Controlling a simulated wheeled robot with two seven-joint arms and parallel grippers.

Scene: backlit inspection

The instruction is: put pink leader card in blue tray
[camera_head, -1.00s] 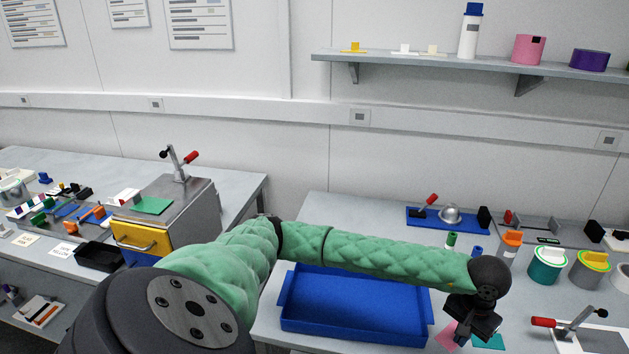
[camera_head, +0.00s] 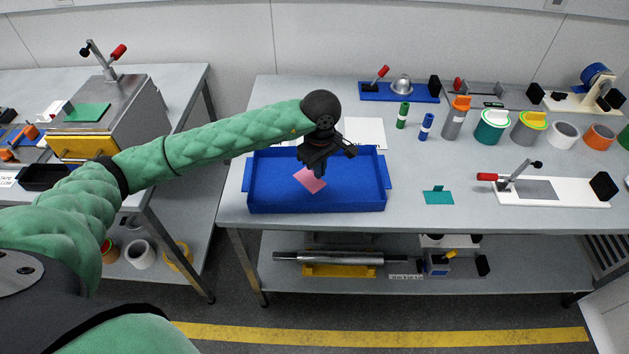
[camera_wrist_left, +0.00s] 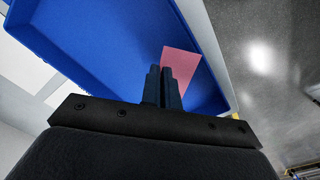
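The pink leader card (camera_head: 309,181) shows over the floor of the blue tray (camera_head: 270,203) in the head view. My left gripper (camera_head: 317,171) is over the tray, fingers pointing down, with the card at its fingertips. In the left wrist view the two dark fingers (camera_wrist_left: 162,84) are close together, and the pink card (camera_wrist_left: 183,64) sticks out beside them against the blue tray (camera_wrist_left: 100,45). The gripper is shut on the card. I cannot tell whether the card touches the tray floor. My right gripper is not in view.
A teal card (camera_head: 438,196) lies on the table right of the tray. A toggle clamp on a white base (camera_head: 560,190) stands farther right. Green (camera_head: 402,115) and blue (camera_head: 426,126) small cylinders stand behind. The table between the tray and the teal card is clear.

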